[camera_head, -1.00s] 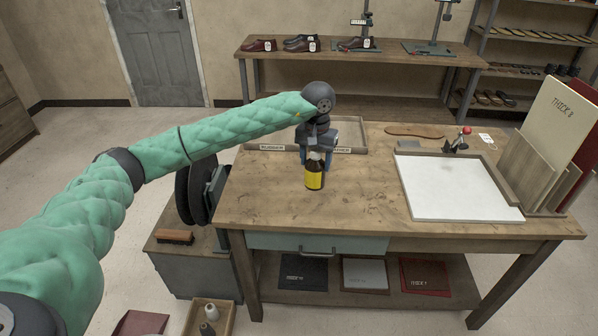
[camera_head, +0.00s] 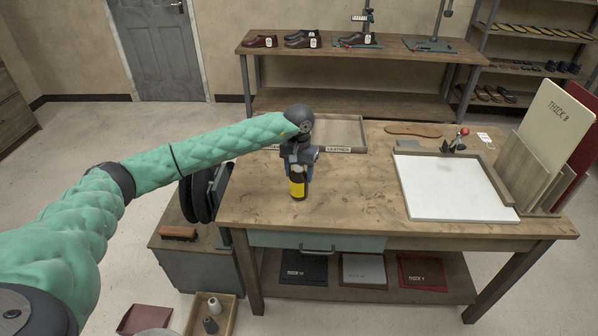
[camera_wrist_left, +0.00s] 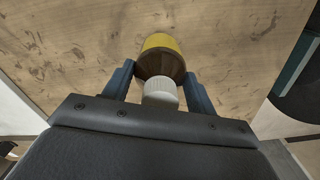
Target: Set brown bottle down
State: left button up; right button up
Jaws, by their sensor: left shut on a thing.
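The brown bottle (camera_head: 298,184) has a yellow label and stands upright at the left part of the wooden workbench (camera_head: 350,205). Whether its base touches the bench top I cannot tell. My left gripper (camera_head: 299,164) is shut on the brown bottle from above, around its upper part. In the left wrist view the bottle (camera_wrist_left: 161,58) shows its white cap and yellow label between the two blue fingers of the left gripper (camera_wrist_left: 160,88). My right gripper is in neither view.
A divided tray (camera_head: 345,150) with a leather label lies behind the gripper. A white board (camera_head: 455,186) in a wooden frame lies to the right, with upright panels (camera_head: 555,120) beyond it. The bench between bottle and board is clear. A dark wheel (camera_head: 192,198) stands left of the bench.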

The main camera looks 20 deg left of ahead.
pick_arm(q)
jog(key=shift+f, duration=0.45)
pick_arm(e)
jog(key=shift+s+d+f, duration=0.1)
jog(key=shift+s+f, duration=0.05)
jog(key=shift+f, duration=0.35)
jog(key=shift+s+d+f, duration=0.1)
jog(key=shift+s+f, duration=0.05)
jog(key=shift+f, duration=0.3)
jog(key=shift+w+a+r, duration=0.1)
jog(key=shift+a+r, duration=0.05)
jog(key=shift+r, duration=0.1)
pick_arm(q)
jog(key=shift+f, duration=0.1)
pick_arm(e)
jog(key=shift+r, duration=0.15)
pick_arm(q)
jog(key=o, duration=1.2)
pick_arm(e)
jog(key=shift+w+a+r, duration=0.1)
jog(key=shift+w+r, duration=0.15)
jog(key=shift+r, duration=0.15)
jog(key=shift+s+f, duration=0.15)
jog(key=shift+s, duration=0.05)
